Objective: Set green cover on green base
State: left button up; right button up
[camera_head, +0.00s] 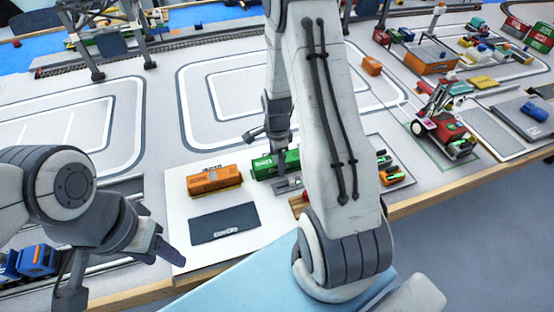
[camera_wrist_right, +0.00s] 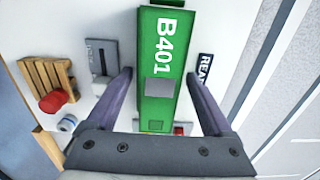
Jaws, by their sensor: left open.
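A long green box lettered B401 (camera_wrist_right: 160,65), which looks like the green cover, lies on a white board; it also shows in the head view (camera_head: 263,168), partly hidden by my right arm. My right gripper (camera_wrist_right: 159,75) is over it, one finger on each side. Narrow gaps show between fingers and box, so it looks open; I cannot tell if either finger touches. My left gripper (camera_head: 166,248) is open and empty at the lower left, beside the board's left edge. I cannot make out a separate green base.
An orange box (camera_head: 214,181) lies left of the green one, with a dark panel (camera_head: 224,223) in front. A wooden crate (camera_wrist_right: 44,82) and a red round piece (camera_wrist_right: 54,102) are close by. A wheeled crane model (camera_head: 440,122) stands at the right. My right arm hides the middle.

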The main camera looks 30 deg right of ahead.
aim_at(277, 159)
notch_tip(277, 159, up, 12)
jog(key=s+a+r+n, duration=0.3)
jog(key=a+n, duration=0.3)
jog(key=a, duration=0.2)
jog(key=s+a+r+n, duration=0.3)
jog(key=a+r+n, duration=0.1)
jog(key=a+n, duration=0.4)
jog(key=s+a+r+n, duration=0.1)
jog(key=s+a+n, duration=0.3)
jog(key=s+n, duration=0.3)
jog(key=s+a+r+n+y, duration=0.1)
jog(key=s+a+n, duration=0.4)
jog(key=s+n, duration=0.2)
jog(key=shift+r, duration=0.25)
jog(key=shift+a, duration=0.1)
